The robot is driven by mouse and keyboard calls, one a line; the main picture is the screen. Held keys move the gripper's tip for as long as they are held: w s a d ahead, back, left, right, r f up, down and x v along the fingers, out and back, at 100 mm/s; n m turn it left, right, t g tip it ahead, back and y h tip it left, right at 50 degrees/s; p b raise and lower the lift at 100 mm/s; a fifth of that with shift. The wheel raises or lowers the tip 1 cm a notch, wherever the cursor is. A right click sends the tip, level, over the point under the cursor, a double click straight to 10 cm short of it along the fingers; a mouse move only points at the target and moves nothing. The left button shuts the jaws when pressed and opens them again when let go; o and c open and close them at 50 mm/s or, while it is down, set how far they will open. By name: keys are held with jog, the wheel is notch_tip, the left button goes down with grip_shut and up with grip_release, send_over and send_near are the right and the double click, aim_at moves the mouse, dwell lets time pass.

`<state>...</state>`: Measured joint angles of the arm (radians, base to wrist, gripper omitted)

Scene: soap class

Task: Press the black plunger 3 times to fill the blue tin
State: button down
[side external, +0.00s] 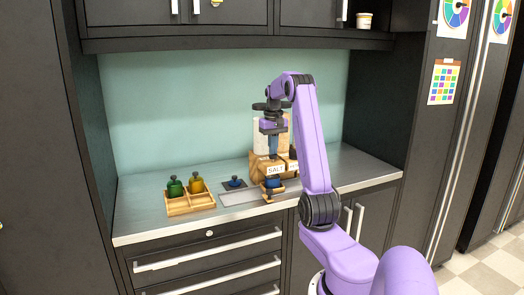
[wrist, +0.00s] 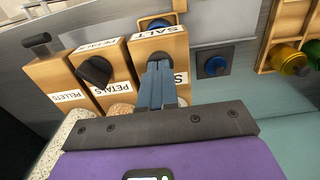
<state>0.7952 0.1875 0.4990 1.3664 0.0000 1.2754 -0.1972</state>
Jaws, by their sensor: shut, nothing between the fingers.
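The wooden dispenser marked SALT (side external: 262,168) stands on the counter and also shows in the wrist view (wrist: 172,42). My gripper (side external: 272,154) is shut and empty, pointing down over the top of this dispenser. In the wrist view its blue-grey fingertips (wrist: 159,66) are at the dark plunger spot on top; the fingers hide most of that plunger, so I cannot tell contact or how far down it is. The blue tin (side external: 273,183) sits at the front foot of the SALT dispenser, partly visible in the wrist view (wrist: 155,24). Its fill is not visible.
Dispensers marked PETALS (wrist: 104,72) and PELLETS (wrist: 62,90) stand beside SALT, each with a dark knob. A blue knobbed lid (side external: 234,182) lies on a dark pad. A wooden tray (side external: 190,208) holds green and yellow knobbed tins. Overhead cabinets hang above the counter.

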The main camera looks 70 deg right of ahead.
jog(key=shift+r, duration=1.5)
jog(key=shift+f, duration=0.15)
jog(key=shift+f, duration=1.4)
jog(key=shift+r, duration=1.55)
jog(key=shift+r, duration=2.5)
